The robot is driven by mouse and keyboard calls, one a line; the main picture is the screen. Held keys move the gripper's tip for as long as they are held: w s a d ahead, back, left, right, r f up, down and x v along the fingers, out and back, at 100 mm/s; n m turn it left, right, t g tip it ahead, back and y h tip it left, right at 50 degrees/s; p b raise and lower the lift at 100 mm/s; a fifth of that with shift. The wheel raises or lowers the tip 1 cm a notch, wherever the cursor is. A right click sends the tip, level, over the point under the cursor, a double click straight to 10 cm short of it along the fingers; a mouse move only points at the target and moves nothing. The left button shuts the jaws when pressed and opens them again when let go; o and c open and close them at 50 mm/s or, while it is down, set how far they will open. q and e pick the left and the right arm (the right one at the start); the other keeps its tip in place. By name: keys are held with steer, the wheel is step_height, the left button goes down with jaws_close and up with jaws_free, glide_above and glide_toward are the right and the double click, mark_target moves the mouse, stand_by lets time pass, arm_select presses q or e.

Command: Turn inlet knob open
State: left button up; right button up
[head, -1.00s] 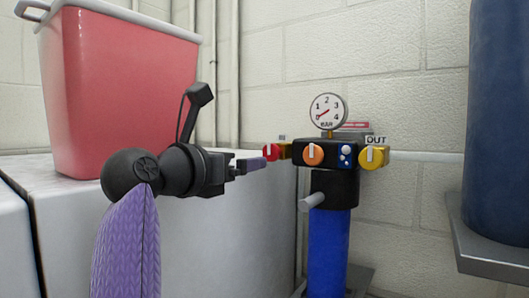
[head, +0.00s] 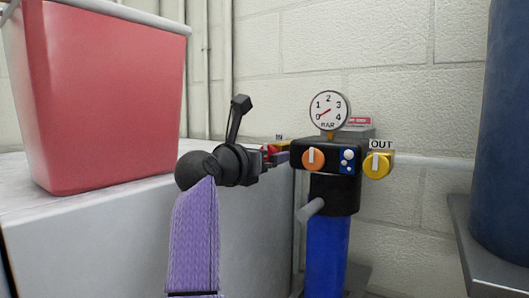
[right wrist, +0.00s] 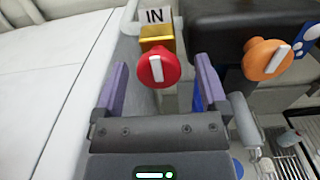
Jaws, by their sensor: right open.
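The red inlet knob (right wrist: 158,69) with a white bar sits under the IN label (right wrist: 155,16) on a yellow fitting (right wrist: 157,39). In the right wrist view its bar stands roughly upright, and the knob lies just beyond and between the fingertips. My right gripper (right wrist: 158,82) is open, with one purple finger on each side and nothing held. In the head view my right gripper (head: 272,163) reaches the knob (head: 268,149) and hides part of it. The pressure gauge (head: 328,111) has its red needle pointing to the lower left, near zero. My left gripper is not in view.
An orange knob (head: 313,159) and a yellow outlet knob (head: 377,165) under the OUT label stand right of the inlet. A blue cylinder (head: 327,245) hangs below the black block. A red bin (head: 105,100) stands on a white cabinet (head: 95,235) at left.

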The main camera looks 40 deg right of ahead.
steer(key=shift+w+d+f, duration=0.1)
steer(key=c, duration=0.4)
jaws_close()
steer(key=shift+n, duration=0.4)
steer(key=shift+n+p, duration=4.7)
steer(key=shift+n, duration=4)
